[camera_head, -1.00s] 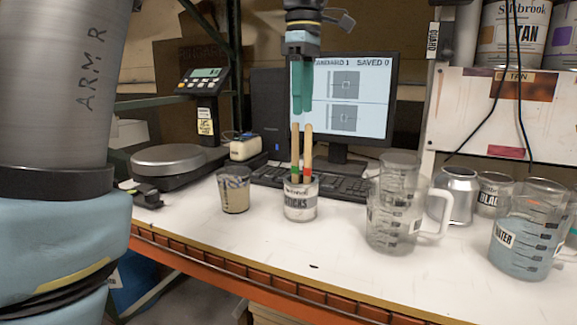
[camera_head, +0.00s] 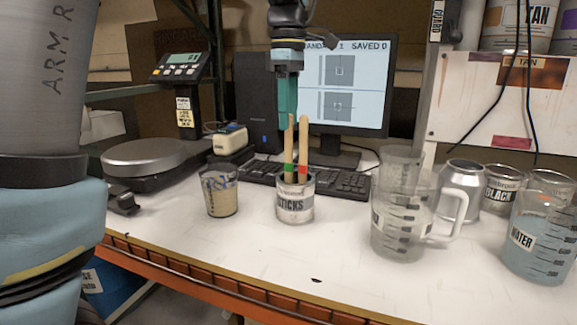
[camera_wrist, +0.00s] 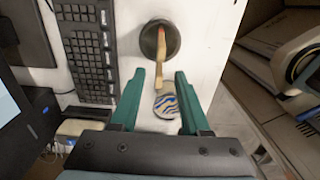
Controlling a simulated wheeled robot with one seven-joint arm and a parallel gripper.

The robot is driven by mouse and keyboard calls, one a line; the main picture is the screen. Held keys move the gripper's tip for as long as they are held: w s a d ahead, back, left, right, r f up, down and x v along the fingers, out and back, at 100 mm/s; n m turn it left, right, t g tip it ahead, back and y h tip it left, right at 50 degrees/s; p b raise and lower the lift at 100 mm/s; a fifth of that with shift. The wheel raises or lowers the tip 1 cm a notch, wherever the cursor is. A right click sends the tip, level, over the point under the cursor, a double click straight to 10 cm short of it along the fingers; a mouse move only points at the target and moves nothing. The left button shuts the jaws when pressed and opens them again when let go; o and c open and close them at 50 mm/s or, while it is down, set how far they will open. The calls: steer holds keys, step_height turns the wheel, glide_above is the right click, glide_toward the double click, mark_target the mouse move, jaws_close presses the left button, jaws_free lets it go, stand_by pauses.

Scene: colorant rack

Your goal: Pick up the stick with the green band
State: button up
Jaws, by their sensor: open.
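The stick with the green band (camera_head: 288,150) stands upright in the white STICKS can (camera_head: 295,205), left of a stick with a red band (camera_head: 304,140). In the wrist view the can (camera_wrist: 160,40) shows a red-banded stick (camera_wrist: 163,60) leaning toward me; the green band cannot be made out there. My gripper (camera_head: 287,124) points down with its fingertips at the top of the green-banded stick. In the wrist view my gripper (camera_wrist: 160,74) is open, its two green fingers on either side of the stick's upper end, not closed on anything.
A cup with striped paint (camera_head: 220,192) stands left of the can. A keyboard (camera_head: 340,184) and monitor (camera_head: 345,85) are behind. A clear measuring jug (camera_head: 400,215) stands to the right, and a scale (camera_head: 150,157) to the left. The bench front is mostly clear.

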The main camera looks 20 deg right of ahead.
mark_target(289, 131)
steer(key=shift+f, duration=1.95)
jaws_close()
